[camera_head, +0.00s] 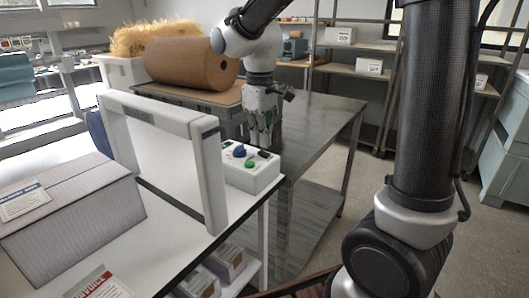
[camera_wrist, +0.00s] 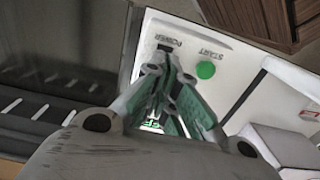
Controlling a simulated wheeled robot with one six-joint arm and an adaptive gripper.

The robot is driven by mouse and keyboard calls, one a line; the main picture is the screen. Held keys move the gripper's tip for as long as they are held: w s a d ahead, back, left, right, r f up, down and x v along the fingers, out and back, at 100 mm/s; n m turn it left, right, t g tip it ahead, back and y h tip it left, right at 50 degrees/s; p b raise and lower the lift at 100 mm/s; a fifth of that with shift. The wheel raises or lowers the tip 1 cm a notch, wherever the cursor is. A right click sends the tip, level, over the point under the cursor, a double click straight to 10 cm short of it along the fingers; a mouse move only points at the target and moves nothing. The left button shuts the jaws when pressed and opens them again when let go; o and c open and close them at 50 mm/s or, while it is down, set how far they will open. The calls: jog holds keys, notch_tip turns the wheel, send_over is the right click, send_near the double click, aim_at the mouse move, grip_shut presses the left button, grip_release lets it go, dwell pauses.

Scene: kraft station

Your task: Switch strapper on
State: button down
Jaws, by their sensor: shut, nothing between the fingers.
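The strapper is a white arch frame (camera_head: 208,165) on a white table, with a white control box (camera_head: 240,180) at its right foot. The box carries a blue knob (camera_head: 239,150), a green button (camera_head: 250,163) and a small black switch (camera_head: 264,154). In the wrist view the panel shows upside-down POWER and START labels, with the green button (camera_wrist: 205,69) by START. My gripper (camera_head: 262,143) is shut and empty, pointing down over the back of the box. In the wrist view its fingertips (camera_wrist: 166,62) are close to the POWER label and partly cover the switch area; contact cannot be told.
A grey box (camera_head: 75,215) stands on the white table (camera_head: 175,250) left of the arch. A brown slatted thing (camera_wrist: 255,18) shows at the wrist view's top.

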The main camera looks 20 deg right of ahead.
aim_at(261, 150)
jog(key=shift+f, duration=1.1)
dwell(0.3)
jog(key=shift+r, duration=3.55)
jog(key=shift+f+m, duration=0.3)
jog(key=s+d+m+t, duration=0.4)
jog(key=s+d+m, duration=0.2)
jog(key=s+d, duration=0.9)
jog(key=s, duration=0.4)
jog(key=shift+r+m, duration=0.3)
jog(key=shift+a, duration=0.1)
